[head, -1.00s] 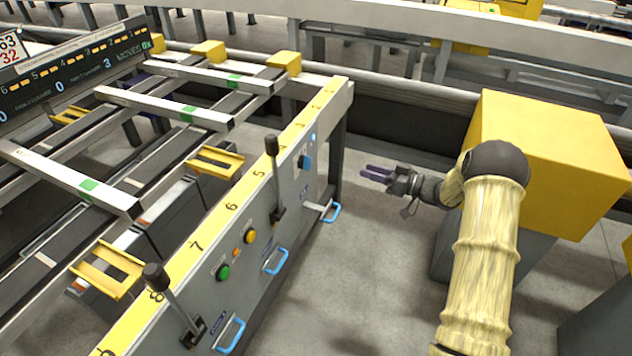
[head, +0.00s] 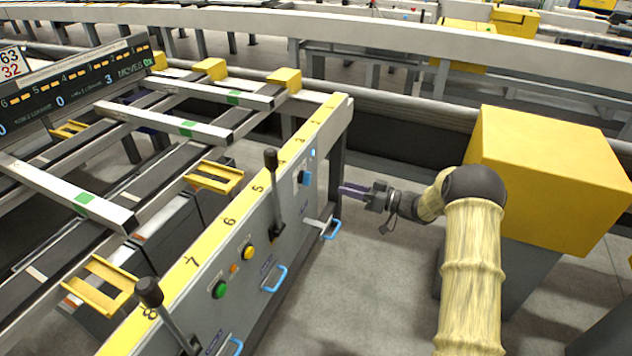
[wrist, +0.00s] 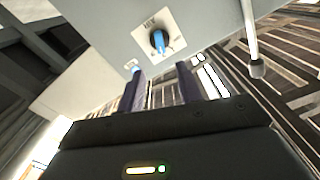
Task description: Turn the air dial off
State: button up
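The air dial is a blue knob (head: 305,178) on a pale plate, high on the far end of the grey control panel (head: 262,225). In the wrist view the blue dial (wrist: 158,41) sits on its white plate, ahead of the fingers and apart from them.
A black-knobbed lever (head: 271,160) stands left of the dial. A blue handle (head: 332,229) juts out below it, near my gripper. Green (head: 219,290) and yellow (head: 248,252) buttons are nearer. Floor between is free.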

aim_at(305, 178)
jog(key=b+x, duration=0.1)
jog(key=x, duration=1)
jog(key=shift+b, duration=0.3)
jog(key=shift+c, duration=0.3)
jog(key=shift+f, duration=0.1)
grip_shut()
